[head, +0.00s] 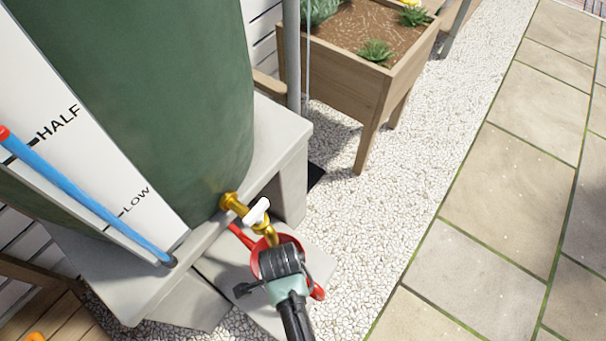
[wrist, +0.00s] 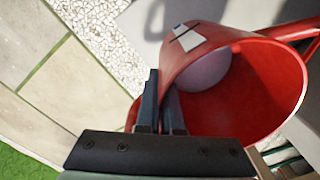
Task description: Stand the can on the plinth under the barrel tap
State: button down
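The red can (head: 289,240) is below the brass tap (head: 264,228), over the pale grey plinth (head: 222,277). The tap has a white handle and comes out of the green barrel (head: 165,85). My gripper (head: 280,262) is in front of the can and hides much of it. In the wrist view the fingers (wrist: 162,112) pinch the wall of the can (wrist: 255,90) at its rim. The can's open mouth faces the camera, and a white label with a dark line shows near the rim. I cannot tell whether the can's base touches the plinth.
The barrel stands on a grey stand (head: 285,125), close behind the can. A white level board (head: 90,130) with a blue tube (head: 85,195) is at the left. A wooden planter (head: 345,80) stands behind. Gravel (head: 400,200) and paving (head: 470,270) are open at the right.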

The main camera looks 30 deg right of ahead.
jog(key=shift+w+f+b, duration=0.15)
jog(key=shift+f+b, duration=0.45)
jog(key=shift+f, duration=0.35)
notch_tip(320, 180, down, 5)
jog(key=b, duration=0.3)
jog(key=shift+r, duration=0.2)
jog(key=shift+w+f+b, duration=0.2)
jog(key=shift+f+b, duration=0.05)
jog(key=shift+b, duration=0.45)
jog(key=shift+r, duration=0.1)
jog(key=c, duration=1.5)
grip_release()
jog(key=shift+s+f, duration=0.1)
jog(key=shift+f, duration=0.15)
jog(key=o, duration=0.4)
jog(key=shift+o, duration=0.2)
